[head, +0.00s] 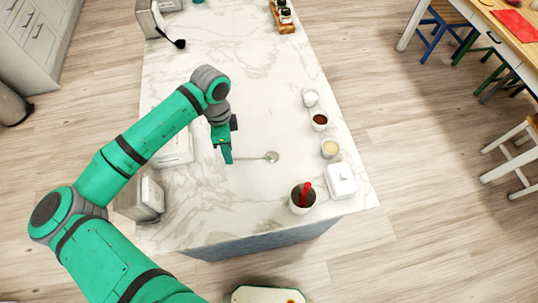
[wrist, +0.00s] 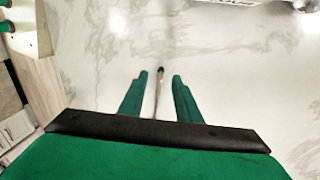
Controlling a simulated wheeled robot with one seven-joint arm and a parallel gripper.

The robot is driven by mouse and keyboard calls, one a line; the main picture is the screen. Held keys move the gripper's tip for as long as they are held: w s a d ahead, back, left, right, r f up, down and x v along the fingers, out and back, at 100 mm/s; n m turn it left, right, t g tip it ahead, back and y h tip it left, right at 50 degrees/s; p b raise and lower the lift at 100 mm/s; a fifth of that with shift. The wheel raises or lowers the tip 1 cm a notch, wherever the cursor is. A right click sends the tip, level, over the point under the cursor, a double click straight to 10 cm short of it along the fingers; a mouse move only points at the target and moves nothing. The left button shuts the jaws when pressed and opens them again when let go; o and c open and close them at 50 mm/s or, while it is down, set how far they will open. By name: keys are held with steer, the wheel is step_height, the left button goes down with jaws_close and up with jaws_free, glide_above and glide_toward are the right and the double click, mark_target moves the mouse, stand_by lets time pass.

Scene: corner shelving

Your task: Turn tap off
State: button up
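I cannot make out a tap in either view. My gripper (head: 224,156) is above the pale marble counter (head: 270,80), left of its middle. In the wrist view its two green fingers (wrist: 160,85) stand apart, so it is open. A slim metal spoon (head: 271,157) is just right of the gripper in the head view. In the wrist view a thin handle (wrist: 158,88) shows between the fingers, with a gap on each side. I cannot tell how far below the fingertips it is.
A cup with a red utensil (head: 302,202), a white lidded dish (head: 341,181) and small jars (head: 319,120) line the counter's right side. Grey and white boxes (head: 147,197) stand at the left. A black ladle (head: 178,42) is at the far left.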

steer(key=shift+s+a+f, duration=0.1)
steer(key=shift+s+f, duration=0.05)
steer(key=shift+f, duration=0.7)
steer(key=shift+s+f, duration=0.1)
steer(key=shift+f, duration=0.7)
jaws_close()
steer(key=shift+r, duration=0.15)
